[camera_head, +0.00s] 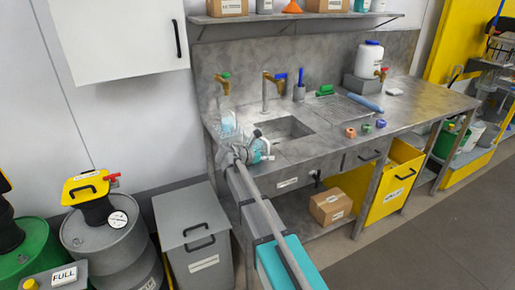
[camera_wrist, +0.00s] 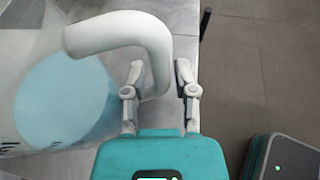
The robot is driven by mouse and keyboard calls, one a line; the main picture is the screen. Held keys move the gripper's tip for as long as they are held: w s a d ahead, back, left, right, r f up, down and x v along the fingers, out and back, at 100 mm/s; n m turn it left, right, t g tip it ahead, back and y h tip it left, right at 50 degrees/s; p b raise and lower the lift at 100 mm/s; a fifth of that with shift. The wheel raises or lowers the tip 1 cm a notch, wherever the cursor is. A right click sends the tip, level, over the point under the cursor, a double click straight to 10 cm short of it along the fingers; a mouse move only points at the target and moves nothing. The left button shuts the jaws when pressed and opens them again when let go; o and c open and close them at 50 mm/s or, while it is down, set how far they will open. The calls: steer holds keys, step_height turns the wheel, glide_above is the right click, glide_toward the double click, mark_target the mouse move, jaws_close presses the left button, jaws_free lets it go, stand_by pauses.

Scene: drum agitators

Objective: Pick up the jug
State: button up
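The jug is a translucent vessel with light blue liquid (camera_wrist: 65,95) and a thick white handle (camera_wrist: 120,35), filling the left of the wrist view. My gripper (camera_wrist: 160,80) is open. In the head view my gripper (camera_head: 242,154) is at the bench's front left edge.
Small coloured caps (camera_head: 366,127) lie to the right. A grey bin (camera_head: 199,240) and drums (camera_head: 108,240) stand at left. Floor at right is open.

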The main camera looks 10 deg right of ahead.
mark_target(267, 148)
jaws_close()
steer(key=shift+r+p, duration=0.45)
stand_by(0.5)
steer(key=shift+r+p, duration=1.15)
steer(key=shift+r, duration=0.05)
steer(key=s+a+r+p, duration=0.9)
steer(key=s, duration=0.1)
steer(key=shift+a+r+p, duration=0.25)
steer(key=shift+r+p, duration=0.1)
steer(key=shift+a, duration=0.1)
stand_by(0.4)
stand_by(0.6)
